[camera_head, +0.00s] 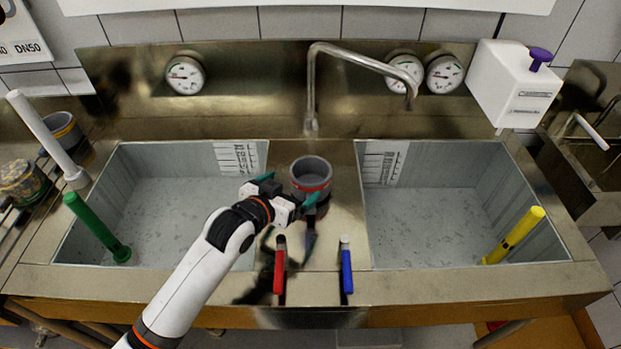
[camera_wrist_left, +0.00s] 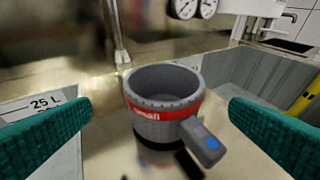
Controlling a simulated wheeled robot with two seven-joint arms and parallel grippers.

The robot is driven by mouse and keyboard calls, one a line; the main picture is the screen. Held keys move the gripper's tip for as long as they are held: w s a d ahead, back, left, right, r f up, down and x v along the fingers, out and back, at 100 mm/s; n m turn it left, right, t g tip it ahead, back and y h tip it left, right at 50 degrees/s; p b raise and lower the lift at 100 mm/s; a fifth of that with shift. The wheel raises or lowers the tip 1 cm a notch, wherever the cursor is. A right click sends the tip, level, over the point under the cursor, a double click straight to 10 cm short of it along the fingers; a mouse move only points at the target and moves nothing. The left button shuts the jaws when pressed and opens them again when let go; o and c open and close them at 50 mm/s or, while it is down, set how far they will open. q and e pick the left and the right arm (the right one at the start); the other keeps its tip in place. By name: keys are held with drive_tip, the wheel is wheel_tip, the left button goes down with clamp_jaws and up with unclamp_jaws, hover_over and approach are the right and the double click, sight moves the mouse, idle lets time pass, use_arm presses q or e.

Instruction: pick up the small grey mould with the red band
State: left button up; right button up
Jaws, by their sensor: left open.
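The small grey mould with the red band (camera_head: 311,172) stands upright on the metal strip between the two basins. In the left wrist view the mould (camera_wrist_left: 160,115) is centred, its open top facing up and its red band lettered. My left gripper (camera_head: 290,191) is open in front of the mould. Its teal fingers show at both sides of the wrist view, apart from the mould. My right gripper is not in view.
A red handle (camera_head: 280,267) and a blue handle (camera_head: 346,267) stand at the front of the strip. A tap (camera_head: 312,85) rises behind the mould. Green (camera_head: 97,228) and yellow (camera_head: 514,235) pipes stand in the basins. Another grey mould with an orange band (camera_head: 63,128) is far left.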

sight(298, 183)
use_arm(q)
drive_tip(key=x, duration=0.3)
drive_tip(key=shift+d, duration=0.2)
drive_tip(key=shift+w+d+f+p, duration=0.2)
drive_tip(key=shift+w+p, duration=0.15)
drive_tip(key=shift+w, duration=0.15)
drive_tip(key=p+x, duration=0.1)
drive_tip(key=x, duration=0.3)
drive_tip(key=shift+d, duration=0.15)
drive_tip(key=shift+w+d+f, duration=0.1)
drive_tip(key=shift+w+f, duration=0.05)
drive_tip(key=shift+f, duration=0.05)
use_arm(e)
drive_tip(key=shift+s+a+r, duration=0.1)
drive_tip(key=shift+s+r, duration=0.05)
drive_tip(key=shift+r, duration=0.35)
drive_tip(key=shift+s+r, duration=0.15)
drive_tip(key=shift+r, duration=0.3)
use_arm(q)
drive_tip(key=shift+c, duration=0.2)
drive_tip(key=c, duration=0.7)
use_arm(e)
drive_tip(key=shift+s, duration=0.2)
